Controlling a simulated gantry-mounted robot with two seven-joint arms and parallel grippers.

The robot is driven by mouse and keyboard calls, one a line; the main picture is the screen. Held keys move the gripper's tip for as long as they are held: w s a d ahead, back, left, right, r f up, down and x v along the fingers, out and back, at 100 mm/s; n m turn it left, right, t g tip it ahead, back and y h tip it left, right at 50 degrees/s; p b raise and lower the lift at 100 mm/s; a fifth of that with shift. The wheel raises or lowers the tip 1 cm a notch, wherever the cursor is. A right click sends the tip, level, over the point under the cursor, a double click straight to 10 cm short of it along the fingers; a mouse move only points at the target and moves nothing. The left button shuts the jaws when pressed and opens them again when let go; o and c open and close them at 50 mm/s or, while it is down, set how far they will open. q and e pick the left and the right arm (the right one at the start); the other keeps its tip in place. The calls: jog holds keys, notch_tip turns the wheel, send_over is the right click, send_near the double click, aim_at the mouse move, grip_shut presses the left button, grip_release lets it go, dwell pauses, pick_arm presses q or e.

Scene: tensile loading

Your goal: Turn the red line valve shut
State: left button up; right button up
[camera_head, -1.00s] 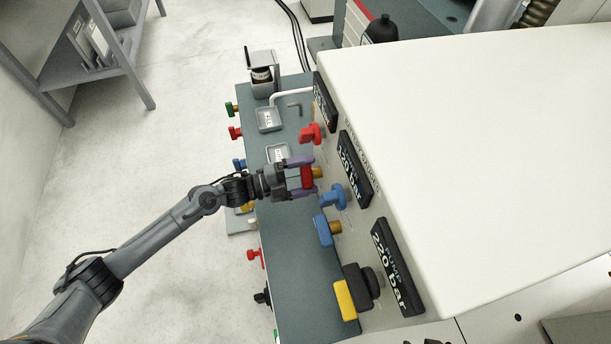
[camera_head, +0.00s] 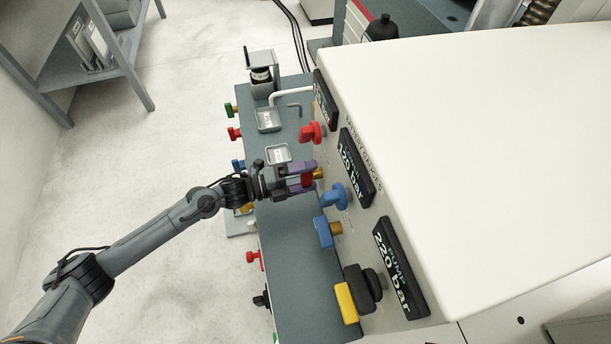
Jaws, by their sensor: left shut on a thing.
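The red valve handle (camera_head: 307,180) sits on a brass stem on the front face of the white cabinet (camera_head: 470,140). My left gripper (camera_head: 303,178), with purple finger pads, is shut on this handle, and its fingers hide part of it. Another red handle (camera_head: 312,133) is farther up the panel. A blue handle (camera_head: 335,196) and a blue valve lever (camera_head: 324,232) are just below my gripper. My right gripper is out of view.
Black bar displays (camera_head: 355,167) line the panel edge; the lowest pump display (camera_head: 400,268) reads 220 bar. A black and yellow knob (camera_head: 348,300) is at the bottom. Small trays (camera_head: 268,119) lie on the grey bench (camera_head: 300,245).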

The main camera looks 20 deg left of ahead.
pick_arm(q)
jog(key=o, duration=0.8)
jog(key=shift+s+a, duration=0.3)
jog(key=shift+a, duration=0.15)
jog(key=p+v, duration=0.3)
jog(key=v, duration=0.6)
jog(key=shift+s+a, duration=0.2)
jog(key=shift+a, duration=0.1)
jog(key=shift+d+r, duration=0.1)
